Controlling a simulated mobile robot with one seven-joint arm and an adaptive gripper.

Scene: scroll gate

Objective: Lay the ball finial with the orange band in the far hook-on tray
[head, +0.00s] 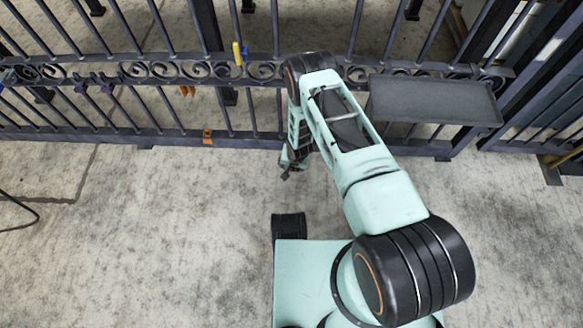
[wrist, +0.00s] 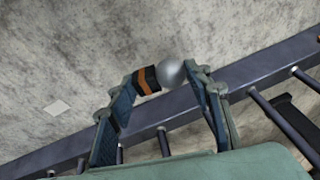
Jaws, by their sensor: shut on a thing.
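The ball finial (wrist: 170,73) with the orange band (wrist: 146,79) shows in the wrist view, a silver ball on a short dark base. My gripper (wrist: 166,80) is shut on it, with the dark base against the left finger and the ball by the right finger. In the head view my gripper (head: 290,165) hangs down near the gate's bottom rail, and the finial cannot be made out there. A dark, flat hook-on tray (head: 435,100) hangs on the gate to the right of my arm and looks empty. No second tray shows clearly.
The dark scroll gate (head: 150,72) runs across the back, with upright bars and scrollwork. A yellow piece (head: 237,53), an orange piece (head: 207,137) and purple pieces (head: 80,87) are on it. Concrete floor (head: 170,220) in front is mostly clear; a cable (head: 25,220) lies at left.

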